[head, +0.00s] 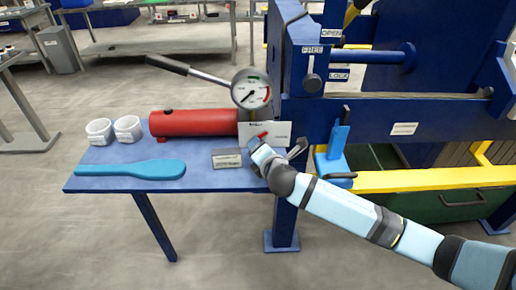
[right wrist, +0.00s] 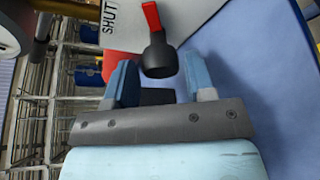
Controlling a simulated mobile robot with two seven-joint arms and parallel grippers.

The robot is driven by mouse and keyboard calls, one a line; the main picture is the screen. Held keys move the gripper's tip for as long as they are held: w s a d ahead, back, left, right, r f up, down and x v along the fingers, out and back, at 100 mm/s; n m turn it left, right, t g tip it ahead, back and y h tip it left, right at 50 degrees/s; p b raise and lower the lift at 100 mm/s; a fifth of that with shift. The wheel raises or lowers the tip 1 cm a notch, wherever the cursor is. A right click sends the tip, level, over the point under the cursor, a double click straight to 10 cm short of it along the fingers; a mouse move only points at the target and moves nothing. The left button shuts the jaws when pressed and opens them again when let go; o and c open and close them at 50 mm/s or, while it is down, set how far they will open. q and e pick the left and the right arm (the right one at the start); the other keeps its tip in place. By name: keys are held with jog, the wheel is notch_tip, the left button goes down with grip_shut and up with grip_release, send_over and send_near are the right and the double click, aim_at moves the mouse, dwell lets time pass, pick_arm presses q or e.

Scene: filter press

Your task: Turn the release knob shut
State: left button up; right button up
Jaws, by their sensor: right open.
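The release knob (right wrist: 159,58) is a dark round knob with a red pointer (right wrist: 151,17), seen in the right wrist view just beyond my fingertips. A white plate (right wrist: 112,14) behind it carries the word SHUT. In the head view the red pointer (head: 262,135) shows in front of the white plate (head: 281,130), at the right end of the red pump cylinder (head: 190,122). My right gripper (right wrist: 160,78) is open, with one blue finger to each side of the knob's line. In the head view the right gripper (head: 257,147) largely hides the knob. My left gripper is not in view.
A pressure gauge (head: 250,88) and a pump handle (head: 167,64) stand above the cylinder. White cups (head: 128,128), a blue paddle (head: 130,169) and a small grey block (head: 227,158) rest on the blue table (head: 202,180). The blue press frame (head: 360,116) stands to the right.

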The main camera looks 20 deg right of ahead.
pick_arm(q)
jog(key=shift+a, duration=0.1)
pick_arm(e)
jog(key=shift+x, duration=0.8)
